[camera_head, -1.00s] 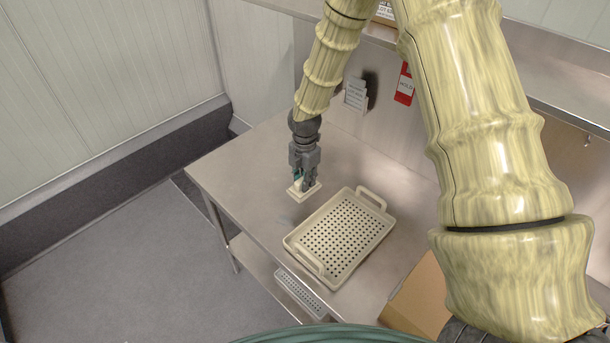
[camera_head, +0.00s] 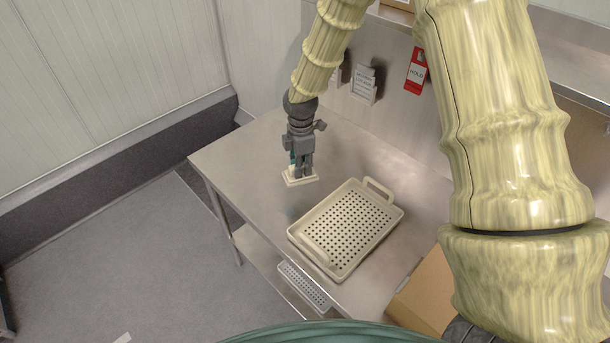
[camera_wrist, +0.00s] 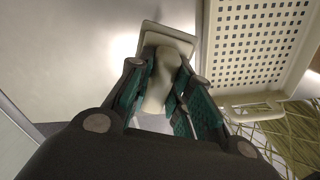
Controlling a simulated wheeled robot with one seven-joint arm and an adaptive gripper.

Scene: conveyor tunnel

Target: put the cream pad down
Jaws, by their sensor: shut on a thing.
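The cream pad (camera_head: 300,180) is a flat pale block with a raised grip, held under my gripper (camera_head: 300,172) at the left part of the steel table. In the wrist view the pad (camera_wrist: 165,40) shows its flat plate beyond the fingers, and its grip stands between the green-lined fingers of my gripper (camera_wrist: 165,85). My gripper is shut on that grip. Whether the pad touches the table or hangs just above it, I cannot tell.
A cream perforated tray (camera_head: 318,262) with end handles lies on the steel table (camera_head: 235,160), right of the pad. A cardboard box (camera_head: 425,293) stands at the lower right. A red hold tag (camera_head: 416,71) and card holders (camera_head: 364,84) are on the back wall. Table left of the pad is clear.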

